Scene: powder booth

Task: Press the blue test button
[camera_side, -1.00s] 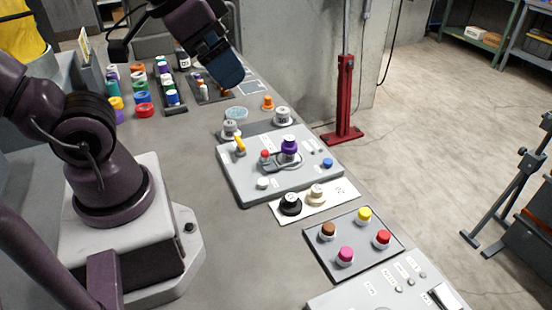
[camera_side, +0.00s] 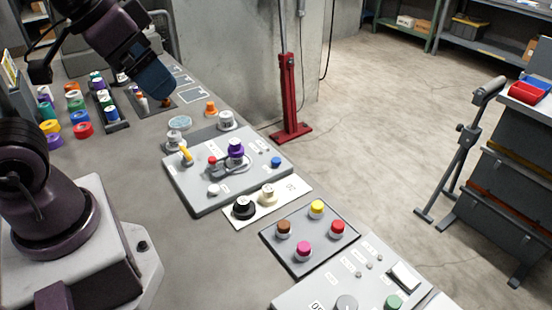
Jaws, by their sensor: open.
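The blue test button (camera_side: 276,162) is a small round blue cap on the right part of a sloped grey panel (camera_side: 205,205). It stands apart from the purple knob and the red button on the same panel. My gripper (camera_side: 154,84) has a blue end and hangs over the back of the bench, up and left of the blue button and well away from it. It is open; the gap between its fingers is hard to make out from this side. Nothing hides the button.
On the panel are a purple knob (camera_side: 236,148), a yellow lever (camera_side: 186,154), a red button (camera_side: 212,161) and a white button (camera_side: 214,189). Black and cream knobs sit in front. A grey plate (camera_side: 270,236) holds several coloured buttons. Coloured jars stand at the left.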

